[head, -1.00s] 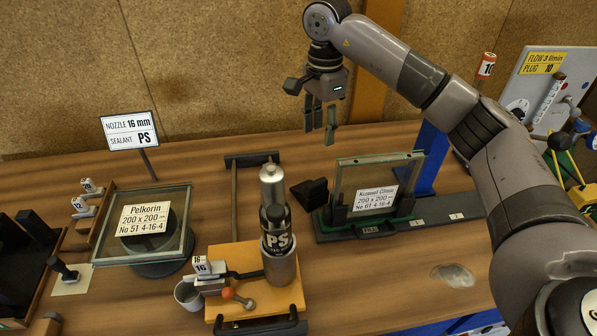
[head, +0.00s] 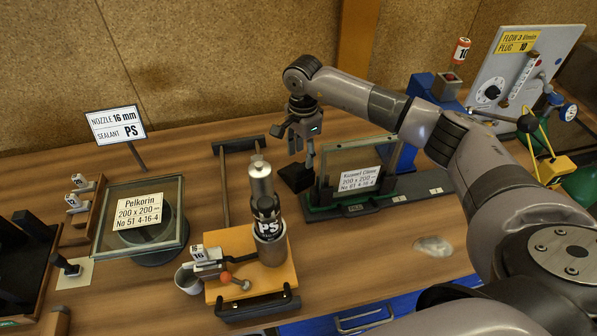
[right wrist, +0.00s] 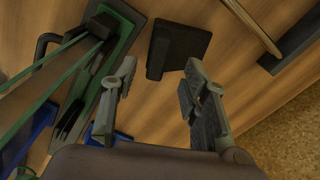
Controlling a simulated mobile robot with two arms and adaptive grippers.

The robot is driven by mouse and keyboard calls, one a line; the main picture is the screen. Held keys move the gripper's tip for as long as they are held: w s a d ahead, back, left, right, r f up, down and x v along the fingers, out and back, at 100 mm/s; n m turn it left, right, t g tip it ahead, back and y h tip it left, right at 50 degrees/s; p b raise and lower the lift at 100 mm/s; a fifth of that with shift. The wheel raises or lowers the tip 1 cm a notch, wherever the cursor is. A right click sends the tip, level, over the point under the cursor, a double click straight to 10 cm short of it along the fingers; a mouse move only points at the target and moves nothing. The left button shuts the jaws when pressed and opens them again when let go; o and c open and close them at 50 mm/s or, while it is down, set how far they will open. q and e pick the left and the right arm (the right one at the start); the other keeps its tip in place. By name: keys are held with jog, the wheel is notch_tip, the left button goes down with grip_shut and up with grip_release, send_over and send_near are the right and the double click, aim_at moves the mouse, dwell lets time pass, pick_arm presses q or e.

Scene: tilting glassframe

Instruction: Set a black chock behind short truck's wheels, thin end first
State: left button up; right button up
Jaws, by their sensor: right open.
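The black chock (head: 294,178) lies on the bench, left of the green-based stand (head: 350,208) that holds an upright glass pane (head: 345,157). In the right wrist view the chock (right wrist: 180,45) is a dark block just beyond the fingertips. My right gripper (head: 302,154) is open, above and close to the chock. In the right wrist view its fingers (right wrist: 160,72) are apart with nothing between them. The chock's thin end is hard to make out. No truck wheels can be clearly made out. My left gripper is not in view.
A PS cartridge (head: 266,213) stands on an orange-topped sled (head: 230,242) left of the chock. A dark rail (head: 425,186) runs right from the stand. A glass unit labelled Pelkorin (head: 160,200) lies at left. Bare wood lies in front of the stand.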

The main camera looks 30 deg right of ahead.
aim_at(303, 165)
notch_tip(303, 165, down, 4)
jog(key=shift+s+r+p, duration=0.1)
jog(key=shift+r+p, duration=0.1)
jog(key=shift+p, duration=0.7)
jog(key=shift+f, duration=0.35)
jog(key=shift+c, duration=0.2)
grip_shut()
jog(key=shift+r, duration=0.1)
